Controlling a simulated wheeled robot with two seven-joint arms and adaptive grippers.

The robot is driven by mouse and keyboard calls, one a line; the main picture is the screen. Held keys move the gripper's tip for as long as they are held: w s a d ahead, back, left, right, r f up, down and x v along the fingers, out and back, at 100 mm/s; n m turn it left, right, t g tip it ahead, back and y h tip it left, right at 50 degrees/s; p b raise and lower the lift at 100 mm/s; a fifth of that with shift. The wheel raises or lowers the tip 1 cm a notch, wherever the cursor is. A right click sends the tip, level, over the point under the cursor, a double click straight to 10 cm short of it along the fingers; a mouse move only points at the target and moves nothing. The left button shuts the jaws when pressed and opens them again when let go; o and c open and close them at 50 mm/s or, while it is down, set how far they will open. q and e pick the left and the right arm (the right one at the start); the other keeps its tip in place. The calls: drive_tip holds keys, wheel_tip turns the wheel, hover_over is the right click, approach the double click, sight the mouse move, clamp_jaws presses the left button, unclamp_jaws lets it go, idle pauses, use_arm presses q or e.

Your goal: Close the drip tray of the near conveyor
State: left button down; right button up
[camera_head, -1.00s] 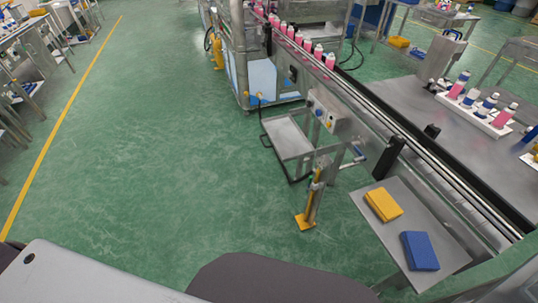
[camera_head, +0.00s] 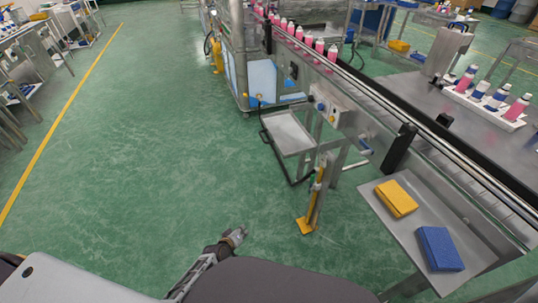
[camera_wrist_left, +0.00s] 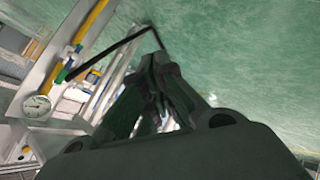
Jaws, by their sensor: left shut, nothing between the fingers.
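The drip tray (camera_head: 287,133) is a shallow grey metal tray with a dark handle frame. In the head view it sticks out from under the near conveyor (camera_head: 390,112), over the green floor. My left gripper (camera_head: 236,236) is low at the bottom middle of the head view, shut and empty. It is apart from the tray, nearer to me and to its left. In the left wrist view my left gripper's fingers (camera_wrist_left: 155,65) are together; a thin dark bar lies beyond them, and I cannot tell whether it is the tray handle. My right gripper is not in view.
A yellow-based post (camera_head: 311,203) stands between the tray and a side shelf (camera_head: 438,205) holding a yellow block (camera_head: 396,198) and a blue block (camera_head: 439,249). Pink bottles (camera_head: 308,40) line the conveyor. A gauge (camera_wrist_left: 37,106) shows in the left wrist view. The left floor is clear.

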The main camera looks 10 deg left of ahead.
sight(274, 142)
use_arm(q)
drive_tip(key=w+r+n+t+b, duration=0.2)
drive_tip(key=w+r, duration=0.2)
drive_tip(key=r, duration=0.5)
drive_tip(key=w+r+n+t+h+b, duration=0.1)
drive_tip(key=w+r, duration=0.4)
drive_tip(key=r, duration=0.5)
drive_tip(key=w+r+n+t+b, duration=0.3)
drive_tip(key=w+r+n+t, duration=0.1)
drive_tip(key=r, duration=0.5)
drive_tip(key=shift+w+d+r+n+b, duration=0.3)
drive_tip(key=shift+w+r+n+b, duration=0.1)
drive_tip(key=shift+w, duration=0.35)
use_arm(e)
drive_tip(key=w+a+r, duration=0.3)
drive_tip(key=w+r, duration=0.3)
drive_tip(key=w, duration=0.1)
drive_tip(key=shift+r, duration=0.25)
use_arm(q)
drive_tip(key=shift+w, duration=0.2)
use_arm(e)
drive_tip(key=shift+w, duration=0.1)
